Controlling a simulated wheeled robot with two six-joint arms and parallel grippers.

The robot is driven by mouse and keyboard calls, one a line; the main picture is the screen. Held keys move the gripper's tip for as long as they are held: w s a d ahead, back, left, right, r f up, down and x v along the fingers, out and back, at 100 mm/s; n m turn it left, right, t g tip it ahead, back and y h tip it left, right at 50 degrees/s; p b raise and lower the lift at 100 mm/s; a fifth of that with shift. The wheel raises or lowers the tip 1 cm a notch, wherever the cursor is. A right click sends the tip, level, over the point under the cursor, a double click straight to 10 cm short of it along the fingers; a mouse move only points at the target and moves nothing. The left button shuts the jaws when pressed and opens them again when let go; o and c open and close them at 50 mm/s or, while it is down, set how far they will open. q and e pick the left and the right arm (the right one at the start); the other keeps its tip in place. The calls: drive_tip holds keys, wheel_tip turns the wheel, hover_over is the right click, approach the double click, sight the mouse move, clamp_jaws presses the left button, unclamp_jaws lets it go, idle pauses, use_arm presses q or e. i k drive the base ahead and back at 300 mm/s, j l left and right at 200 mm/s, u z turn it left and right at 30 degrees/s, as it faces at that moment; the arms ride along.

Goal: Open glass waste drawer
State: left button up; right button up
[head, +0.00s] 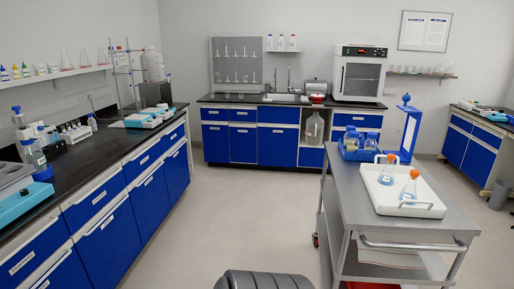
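Blue drawers with white labels run along the left bench. The nearest is at the lower left (32,252), then another drawer (92,203), a third (140,165) and a farther one (172,138). The back bench has more labelled drawers, among them one at its left end (215,115) and one under the oven (352,120). All the drawer fronts in view look shut and flush. The labels are too small to read, so I cannot tell which is the glass waste drawer. Neither of my grippers is in view.
A steel cart (372,226) stands at the right, with a white tray (391,203) of orange-capped flasks and a blue bottle carrier (349,153). An open bay in the back bench holds a large jug (314,130).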

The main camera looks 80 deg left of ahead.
sight(243, 137)
drive_tip(key=u, duration=2.9)
drive_tip(key=i+j+u, duration=0.1)
drive_tip(key=i+u, duration=0.2)
drive_tip(key=i, duration=0.55)
drive_tip(key=i+z, duration=0.15)
drive_tip(key=i, duration=0.45)
drive_tip(key=i+j+z, duration=0.15)
drive_tip(key=i, duration=0.4)
drive_tip(key=i+j+z, duration=0.15)
drive_tip(key=i, duration=0.45)
drive_tip(key=i+z, duration=0.2)
drive_tip(key=i, duration=2.35)
drive_tip(key=i+l+u, duration=0.15)
drive_tip(key=i, duration=0.65)
